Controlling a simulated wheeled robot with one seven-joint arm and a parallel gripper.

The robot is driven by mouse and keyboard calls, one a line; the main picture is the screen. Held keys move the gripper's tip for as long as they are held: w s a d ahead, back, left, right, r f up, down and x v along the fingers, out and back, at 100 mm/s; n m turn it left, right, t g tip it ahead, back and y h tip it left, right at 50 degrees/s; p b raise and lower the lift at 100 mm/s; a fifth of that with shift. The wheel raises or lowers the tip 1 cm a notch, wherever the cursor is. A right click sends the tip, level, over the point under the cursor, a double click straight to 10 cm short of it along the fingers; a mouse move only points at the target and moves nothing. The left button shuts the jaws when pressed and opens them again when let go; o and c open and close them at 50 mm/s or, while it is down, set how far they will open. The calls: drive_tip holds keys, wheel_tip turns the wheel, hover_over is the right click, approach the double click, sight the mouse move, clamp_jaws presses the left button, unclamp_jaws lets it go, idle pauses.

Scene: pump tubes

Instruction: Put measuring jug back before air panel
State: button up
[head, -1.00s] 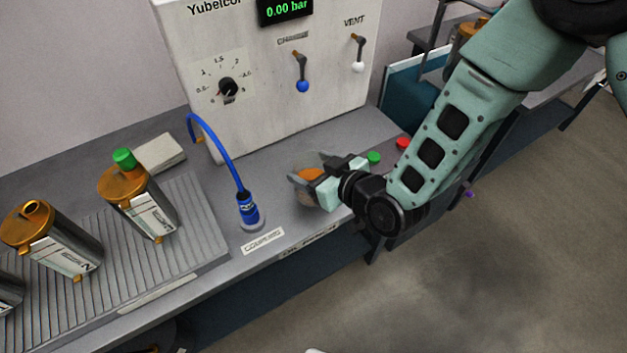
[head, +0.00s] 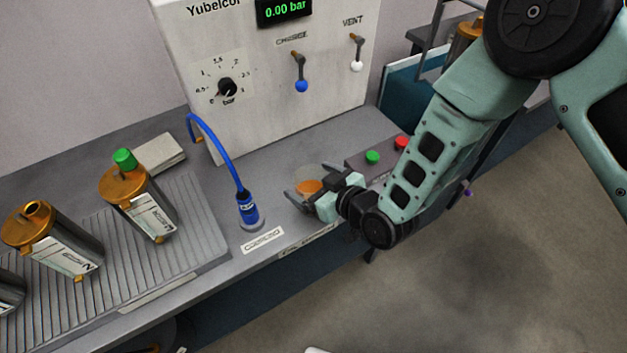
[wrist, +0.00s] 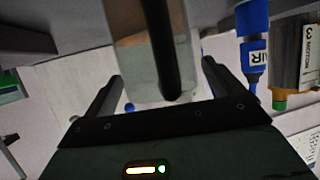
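The measuring jug (head: 309,186) is a clear vessel with orange liquid low in it. It looks roughly upright, at or just above the bench in front of the white air panel (head: 270,75). My gripper (head: 306,185) reaches it from the right, with one finger on each side of its body. In the wrist view the jug (wrist: 140,65) fills the space between the fingers (wrist: 163,72), its dark handle facing me. The fingertips lie close against its sides, so the grip looks shut on it. Whether its base touches the bench is unclear.
A blue hose coupling (head: 247,210) stands left of the jug. A button box with a green button (head: 372,157) and a red button (head: 401,142) is right of it. Metal canisters (head: 140,200) stand on a ribbed mat at left. The bench's front edge is close.

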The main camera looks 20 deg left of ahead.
drive_tip(key=shift+r, duration=0.2)
drive_tip(key=shift+s+d, duration=0.15)
drive_tip(key=shift+d, duration=0.15)
drive_tip(key=s+d+r+m+g+h, duration=0.1)
drive_tip(key=s+d+r+g+h, duration=0.1)
drive_tip(key=s+d+r, duration=0.3)
drive_tip(key=s+d+r+m+g+h+b, duration=0.1)
drive_tip(key=s+d+r+m+g+h, duration=0.1)
drive_tip(key=s+d+r+h, duration=0.3)
drive_tip(key=s+d+r+m+g+h+b, duration=0.1)
drive_tip(key=s+d+r+h, duration=0.3)
drive_tip(key=d+r, duration=0.7)
drive_tip(key=s+d+g, duration=0.1)
drive_tip(key=s+d, duration=0.1)
drive_tip(key=d, duration=0.4)
drive_tip(key=shift+s+d+m+g, duration=0.15)
drive_tip(key=shift+s+m+g, duration=0.15)
